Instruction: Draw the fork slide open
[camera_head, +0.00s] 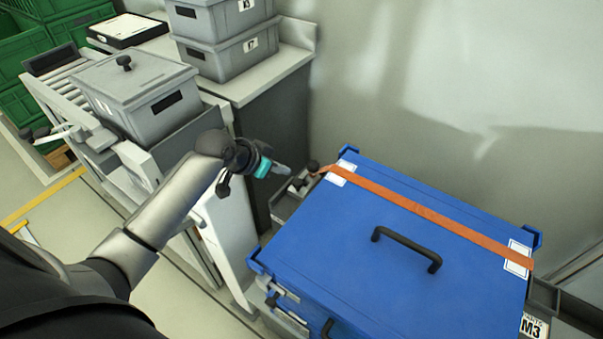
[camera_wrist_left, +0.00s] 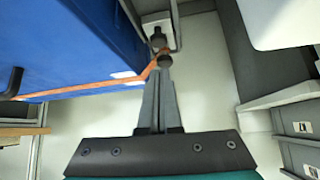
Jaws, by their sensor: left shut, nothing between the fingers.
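My left gripper (camera_head: 283,170) is shut and empty, its tip close to a small dark knob (camera_head: 313,166) at the far left corner of the blue crate. In the left wrist view the closed fingers (camera_wrist_left: 159,82) point at a dark knob (camera_wrist_left: 163,58) beside the orange strap's end; whether they touch it I cannot tell. A grey metal part (camera_head: 298,188) with dark knobs sticks out beside the crate and may be the fork slide; most of it is hidden under the crate. My right gripper is not in view.
The blue crate (camera_head: 350,235) has a black handle and an orange strap (camera_head: 425,213) across it. A grey lidded bin (camera_head: 135,85) stands at the left on a roller conveyor. Stacked grey bins (camera_head: 225,55) sit on a counter behind. Green crates (camera_head: 25,50) stand far left.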

